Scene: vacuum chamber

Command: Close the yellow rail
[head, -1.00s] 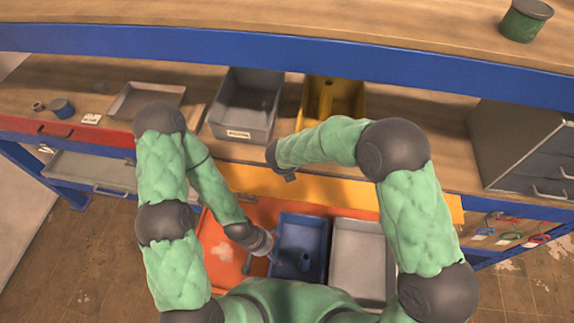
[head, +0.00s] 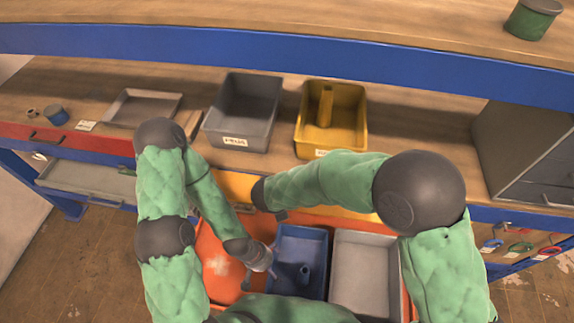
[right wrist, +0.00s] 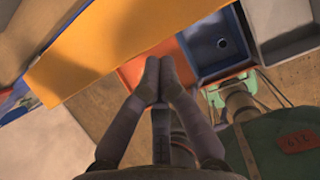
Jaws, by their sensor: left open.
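The yellow rail (head: 234,186) shows in the head view as a flat yellow-orange front along the bench's near edge, partly hidden by my right forearm. In the right wrist view it is a broad slab (right wrist: 100,48) at upper left. My left gripper (head: 272,266) is open, low beside the blue bin.
A blue bin (head: 283,234) and a grey bin (head: 338,240) sit close before me, with an orange-red surface (head: 218,262) at left. A grey bin (head: 208,127) and a yellow bin (head: 303,137) stand on the bench. A grey drawer (head: 82,180) juts out at left.

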